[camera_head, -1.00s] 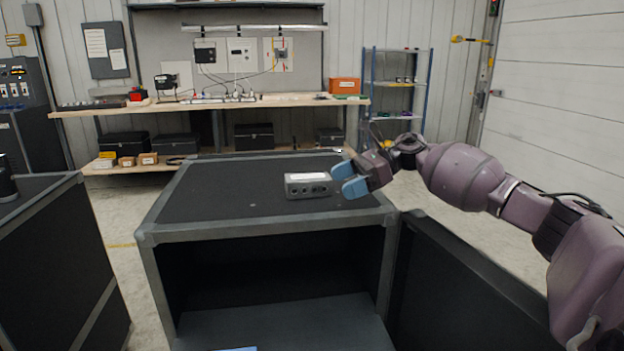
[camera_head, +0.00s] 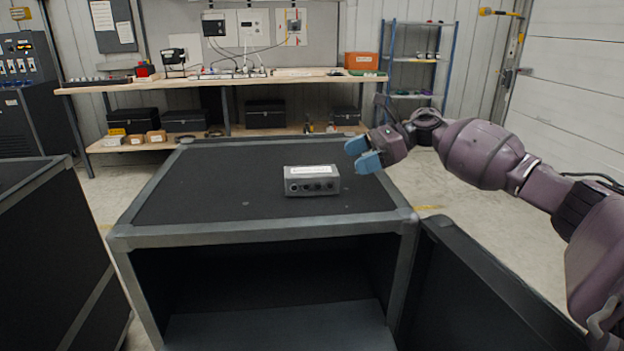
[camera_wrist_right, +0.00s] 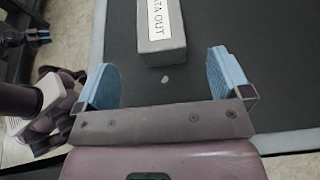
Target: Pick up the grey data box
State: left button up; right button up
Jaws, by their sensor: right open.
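The grey data box (camera_head: 312,182) sits on the black top of a grey-edged tote (camera_head: 270,236), with sockets on its front face and a white label on top. In the right wrist view the box (camera_wrist_right: 161,45) lies ahead of the fingers, and its label reads "DATA OUT". My right gripper (camera_head: 361,156) has blue finger pads, is open and empty, and is to the right of the box, apart from it. In the right wrist view the open fingers (camera_wrist_right: 167,82) are wide apart with nothing between them but a small pale spot on the surface.
Another black tote (camera_head: 45,240) stands at the left, and a black panel (camera_head: 480,285) is at the lower right. The tote's front is open below its top. A workbench (camera_head: 290,77) and a blue shelf rack (camera_head: 420,70) stand behind. The top around the box is clear.

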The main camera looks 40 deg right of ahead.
aim_at(320, 170)
jog(key=x, duration=0.4)
jog(key=shift+w+a+f+b, duration=0.15)
jog(key=shift+a+f+b, duration=0.1)
jog(key=shift+a+b, duration=0.1)
jog(key=b+x, duration=0.1)
jog(key=x, duration=0.3)
jog(key=shift+w+a, duration=0.25)
jog(key=shift+a, duration=0.15)
jog(key=shift+c, duration=0.2)
jog(key=c, duration=1.2)
jog(key=shift+r, duration=0.15)
jog(key=shift+c, duration=0.6)
jog(key=shift+r, duration=0.1)
